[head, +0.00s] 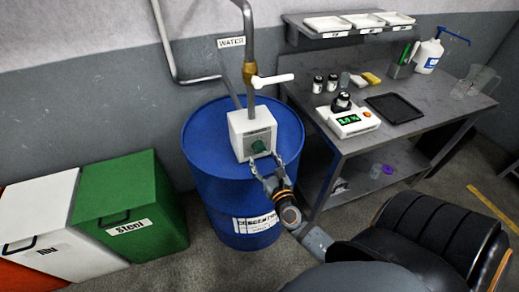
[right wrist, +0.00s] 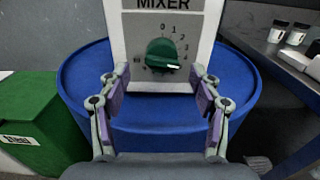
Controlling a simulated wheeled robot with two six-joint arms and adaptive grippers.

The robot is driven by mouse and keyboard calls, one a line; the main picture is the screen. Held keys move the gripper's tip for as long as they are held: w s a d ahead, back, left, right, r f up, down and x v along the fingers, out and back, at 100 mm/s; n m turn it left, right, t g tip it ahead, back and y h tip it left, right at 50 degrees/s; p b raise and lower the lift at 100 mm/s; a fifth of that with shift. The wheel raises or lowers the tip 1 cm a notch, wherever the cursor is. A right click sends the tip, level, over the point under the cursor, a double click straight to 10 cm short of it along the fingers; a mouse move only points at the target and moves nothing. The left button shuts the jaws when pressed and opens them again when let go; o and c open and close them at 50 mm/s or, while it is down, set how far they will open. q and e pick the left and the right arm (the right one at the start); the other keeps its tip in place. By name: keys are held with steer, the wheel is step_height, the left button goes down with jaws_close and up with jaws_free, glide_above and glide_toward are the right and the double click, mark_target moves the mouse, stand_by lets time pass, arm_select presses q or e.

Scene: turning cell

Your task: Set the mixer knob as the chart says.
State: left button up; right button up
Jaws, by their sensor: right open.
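The white mixer box (head: 241,128) stands on top of a blue drum (head: 196,148). Its front plate reads MIXER and carries a green knob (head: 258,147). In the right wrist view the knob (right wrist: 160,53) sits inside a ring of numbers; 0, 1 and 2 read at the top and upper right, others are too small. A white mark shows at the knob's lower right. My right gripper (head: 265,167) is open and empty in front of the knob, its fingertips (right wrist: 160,88) apart, below the knob and not touching it. No chart is recognisable. My left gripper is not in view.
A pipe with a white-handled valve (head: 272,80) rises above the box. A grey bench (head: 357,143) with a scale (head: 346,120), jars and a black tray (head: 394,108) stands right. Green (head: 130,206) and white bins stand left. A black chair (head: 425,235) is at the lower right.

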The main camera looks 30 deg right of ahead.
mark_target(261, 152)
steer(key=x, duration=0.3)
steer(key=shift+d, duration=0.1)
steer(key=shift+w+d+f+p, duration=0.1)
steer(key=shift+w+d+p, duration=0.1)
steer(key=shift+w+p, duration=0.25)
steer(key=shift+a, duration=0.1)
steer(key=shift+c, duration=0.2)
steer(key=c, duration=1.1)
arm_select(q)
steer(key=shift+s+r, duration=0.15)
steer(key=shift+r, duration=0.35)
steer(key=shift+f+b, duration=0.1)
steer(key=shift+b, duration=0.2)
arm_select(e)
steer(key=shift+f+m, duration=0.1)
steer(key=shift+m, duration=0.2)
